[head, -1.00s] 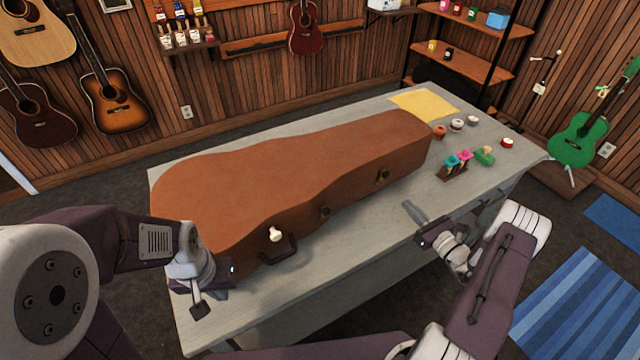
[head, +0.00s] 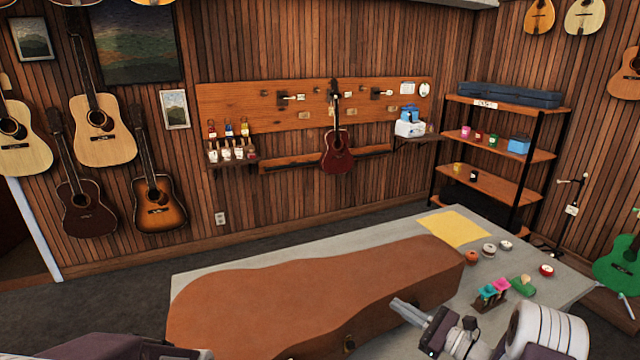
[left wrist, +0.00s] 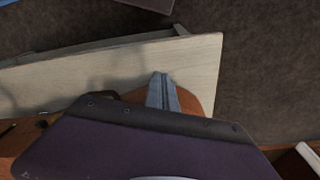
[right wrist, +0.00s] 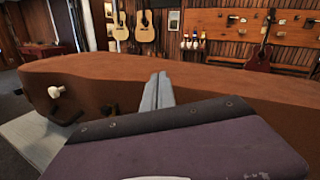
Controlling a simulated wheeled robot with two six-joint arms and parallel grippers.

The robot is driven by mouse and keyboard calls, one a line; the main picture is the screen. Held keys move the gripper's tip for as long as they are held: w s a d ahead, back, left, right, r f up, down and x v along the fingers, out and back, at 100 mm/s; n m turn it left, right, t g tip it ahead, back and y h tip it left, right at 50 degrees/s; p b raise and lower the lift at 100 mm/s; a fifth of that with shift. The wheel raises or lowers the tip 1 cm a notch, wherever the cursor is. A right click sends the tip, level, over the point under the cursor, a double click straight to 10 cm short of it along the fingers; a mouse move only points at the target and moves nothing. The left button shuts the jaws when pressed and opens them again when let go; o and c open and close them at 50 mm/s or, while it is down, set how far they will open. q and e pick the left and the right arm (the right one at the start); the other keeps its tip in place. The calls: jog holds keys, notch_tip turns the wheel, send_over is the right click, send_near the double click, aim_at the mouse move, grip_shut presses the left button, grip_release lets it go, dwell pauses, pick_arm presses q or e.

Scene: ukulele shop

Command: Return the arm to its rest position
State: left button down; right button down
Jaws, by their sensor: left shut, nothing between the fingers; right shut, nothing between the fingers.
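My right gripper (head: 408,311) is shut and empty, in front of the right part of the brown guitar case (head: 320,285) in the head view. The right wrist view shows its fingers (right wrist: 157,92) together, with the long side of the case (right wrist: 215,82) behind them. The case lies closed on the grey table (head: 375,237). Its near side is cut off in the head view.
A yellow sheet (head: 455,229), a small holder with colored pieces (head: 490,292), a green roll (head: 523,285) and several small round tins lie on the table's right part. A shelf rack (head: 500,150) stands behind. A green ukulele (head: 618,268) stands at the right.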

jog(key=s+a+r+n+g, duration=0.2)
jog(key=s+a+n+g, duration=0.4)
jog(key=s+a, duration=0.25)
jog(key=s+a+r+n+g, duration=0.2)
jog(key=s+a+n+g, duration=0.4)
jog(key=a, duration=0.4)
jog(key=s+d+f+n+g+h, duration=0.1)
jog(key=s+d+f+n+h, duration=0.1)
jog(key=s+f+n+h, duration=0.3)
jog(key=s+d+n+g+h, duration=0.1)
jog(key=s+g+h, duration=0.1)
jog(key=s, duration=0.6)
jog(key=w+d+f+n+t+h, duration=0.1)
jog(key=d+f+n+h, duration=0.1)
jog(key=d, duration=0.3)
jog(key=d+f+n+t+h, duration=0.2)
jog(key=d+n+h, duration=0.1)
jog(key=d, duration=0.3)
jog(key=shift+w+d+f+n+h, duration=0.15)
jog(key=shift+w+d+n+h, duration=0.15)
jog(key=shift+w+n+h, duration=0.15)
jog(key=shift+s, duration=0.1)
